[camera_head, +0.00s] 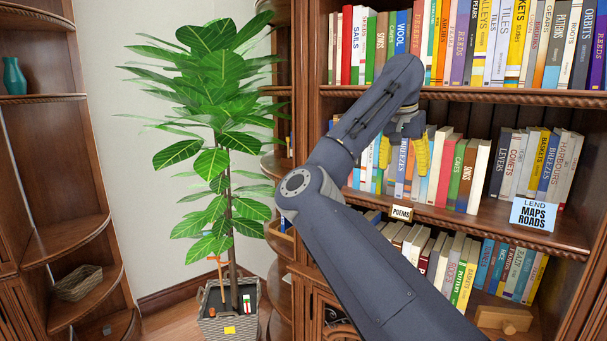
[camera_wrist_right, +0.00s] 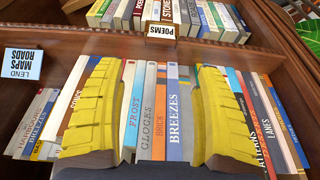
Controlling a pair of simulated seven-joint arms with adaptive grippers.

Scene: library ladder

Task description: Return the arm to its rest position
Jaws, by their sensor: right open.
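My right arm reaches up from the lower right of the head view. Its gripper (camera_head: 403,150) with yellow fingers hangs in front of the middle shelf's row of books. In the right wrist view the two ridged yellow fingers (camera_wrist_right: 158,110) are wide apart, with nothing held between them. Spines reading FROST, CLOCKS, BRICK and BREEZES show in the gap beyond them; the BREEZES book (camera_wrist_right: 179,118) is grey-blue and upright in the row. I cannot tell the distance from fingertips to spines. My left gripper is not in view.
The wooden bookcase (camera_head: 480,97) has several full shelves. A POEMS label (camera_head: 401,213) and a LEND MAPS ROADS sign (camera_head: 533,215) sit on the middle shelf's edge. A tall potted plant (camera_head: 228,150) stands left of the arm. A wooden object (camera_head: 503,320) lies at lower right.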

